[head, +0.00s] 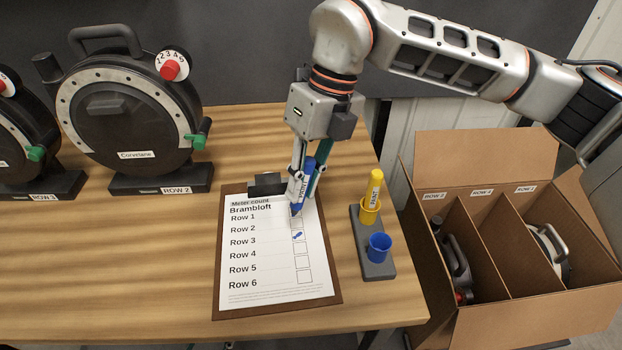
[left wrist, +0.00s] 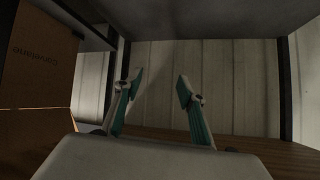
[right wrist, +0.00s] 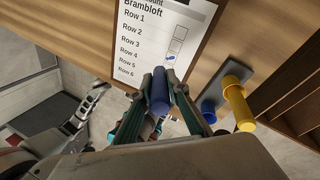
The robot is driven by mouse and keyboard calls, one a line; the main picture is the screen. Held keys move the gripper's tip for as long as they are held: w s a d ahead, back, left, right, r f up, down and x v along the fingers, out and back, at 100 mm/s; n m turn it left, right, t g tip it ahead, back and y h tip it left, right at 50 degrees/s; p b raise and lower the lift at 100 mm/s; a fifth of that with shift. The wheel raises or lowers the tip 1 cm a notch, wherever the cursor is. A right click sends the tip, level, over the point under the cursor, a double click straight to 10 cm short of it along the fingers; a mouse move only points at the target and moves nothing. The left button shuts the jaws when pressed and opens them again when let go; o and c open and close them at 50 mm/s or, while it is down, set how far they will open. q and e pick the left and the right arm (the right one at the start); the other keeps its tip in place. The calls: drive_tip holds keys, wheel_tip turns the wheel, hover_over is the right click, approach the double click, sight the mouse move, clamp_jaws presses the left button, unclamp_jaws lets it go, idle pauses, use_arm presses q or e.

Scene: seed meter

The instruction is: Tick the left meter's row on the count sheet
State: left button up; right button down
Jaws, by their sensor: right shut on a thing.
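The count sheet (head: 262,262) lies on a brown clipboard (head: 330,290), with rows 1 to 6 and a column of boxes. A blue mark shows in the box level with Row 3; it also shows in the right wrist view. My right gripper (head: 308,172) is shut on a blue marker (head: 300,190), tip down over the upper boxes; I cannot tell if the tip touches the paper. The left meter (head: 22,130), partly cut off, has a ROW 3 plate. A second black meter (head: 130,115) has a ROW 2 plate. My left gripper (left wrist: 153,90) is open and empty.
A grey holder (head: 374,262) right of the clipboard carries a yellow paint marker (head: 375,188) and an empty blue cup (head: 379,246). A divided cardboard box (head: 530,320) holding meters stands right of the table.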

sight(308, 228)
drive_tip(key=shift+f+b, duration=0.4)
drive_tip(key=shift+f, duration=0.4)
wheel_tip(308, 228, down, 3)
drive_tip(key=shift+r+b, duration=0.15)
drive_tip(key=shift+b, duration=0.65)
drive_tip(key=shift+f, duration=0.6)
use_arm(q)
drive_tip(key=shift+w+a+f, duration=0.25)
drive_tip(key=shift+w+f, duration=0.1)
drive_tip(key=shift+f, duration=0.35)
use_arm(e)
drive_tip(key=shift+f, duration=0.15)
use_arm(q)
drive_tip(key=shift+s+f, duration=0.1)
drive_tip(key=shift+f, duration=0.1)
use_arm(e)
drive_tip(key=shift+f, duration=0.4)
use_arm(q)
drive_tip(key=shift+r, duration=0.4)
use_arm(e)
drive_tip(key=shift+w+d, duration=0.35)
drive_tip(key=shift+d, duration=0.05)
use_arm(q)
drive_tip(key=shift+w+r, duration=0.15)
drive_tip(key=shift+w, duration=0.05)
use_arm(e)
drive_tip(key=shift+w+d, duration=0.25)
drive_tip(key=shift+d, duration=0.1)
